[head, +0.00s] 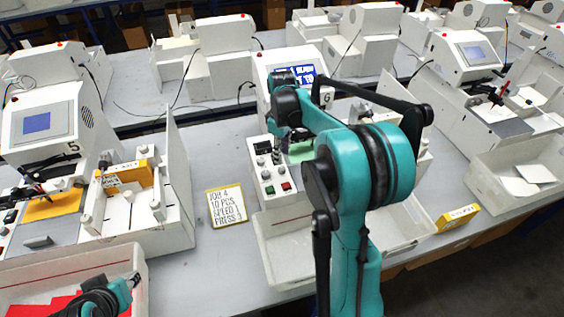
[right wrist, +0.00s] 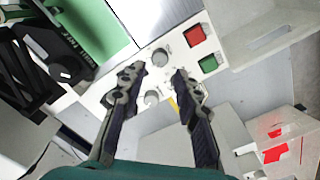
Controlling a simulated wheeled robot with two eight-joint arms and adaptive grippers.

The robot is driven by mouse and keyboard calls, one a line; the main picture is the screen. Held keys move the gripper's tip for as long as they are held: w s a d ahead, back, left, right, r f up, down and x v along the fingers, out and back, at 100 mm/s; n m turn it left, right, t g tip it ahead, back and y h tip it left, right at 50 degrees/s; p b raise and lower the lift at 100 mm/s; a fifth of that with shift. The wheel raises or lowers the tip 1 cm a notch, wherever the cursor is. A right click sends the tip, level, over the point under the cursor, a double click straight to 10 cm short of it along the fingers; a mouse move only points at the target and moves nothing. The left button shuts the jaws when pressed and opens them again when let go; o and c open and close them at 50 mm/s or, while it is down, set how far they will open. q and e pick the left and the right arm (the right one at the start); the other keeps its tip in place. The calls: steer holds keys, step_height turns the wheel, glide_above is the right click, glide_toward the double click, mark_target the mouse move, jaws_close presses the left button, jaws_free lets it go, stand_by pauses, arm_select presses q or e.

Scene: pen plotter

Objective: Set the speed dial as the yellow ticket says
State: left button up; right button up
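The yellow-edged ticket (head: 226,205) lies flat on the table left of plotter 6; it appears to read JOB 4, 10 PCS, SPEED 1, PRESS 3. Plotter 6's control panel (head: 268,165) has grey dials and red and green buttons. In the right wrist view one round dial (right wrist: 152,98) shows between the finger lines and another dial (right wrist: 161,57) lies just beyond the tips. Which is the speed dial I cannot read. My right gripper (right wrist: 158,79) is open and empty over the panel; no contact is visible.
The red button (right wrist: 194,34) and green button (right wrist: 208,64) sit right beside the dials. A green sheet (right wrist: 92,30) lies on the plotter bed near a black carriage (right wrist: 58,55). White trays (head: 285,250) stand in front. Plotter 5 (head: 45,125) stands at left.

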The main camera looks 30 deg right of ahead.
steer(key=shift+r, duration=2.7)
